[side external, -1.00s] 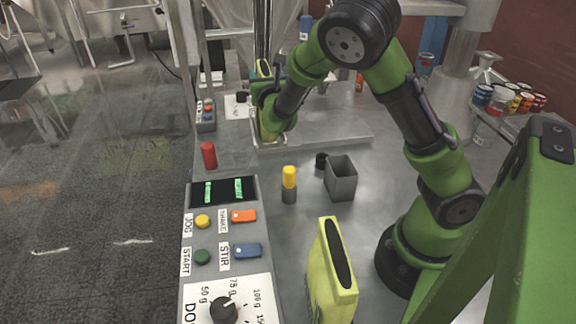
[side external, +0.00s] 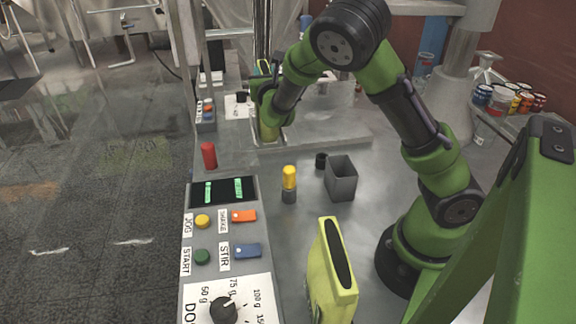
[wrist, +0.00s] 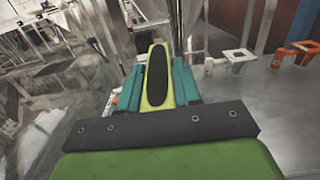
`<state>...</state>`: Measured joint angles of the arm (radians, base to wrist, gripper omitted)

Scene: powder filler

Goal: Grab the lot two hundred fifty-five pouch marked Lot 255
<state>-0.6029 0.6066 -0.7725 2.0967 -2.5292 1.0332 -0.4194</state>
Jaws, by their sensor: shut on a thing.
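In the wrist view, my gripper (wrist: 158,88) has its teal fingers closed on both sides of a yellow-green pouch (wrist: 157,55) with a dark oval top. In the side view, my gripper (side external: 266,88) is at the far end of the bench, and only a sliver of the held pouch (side external: 263,66) shows there. A second yellow-green pouch (side external: 322,268) with a dark top stands upright in the foreground, apart from my gripper. No lot marking is readable on either pouch, so I cannot tell which is Lot 255.
The control panel (side external: 217,260) with buttons and a dose dial lies along the bench's left edge. A red cylinder (side external: 209,156), a yellow-topped cylinder (side external: 289,178) and an open grey bin (side external: 341,184) stand mid-bench. Small jars (side external: 510,98) sit at right.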

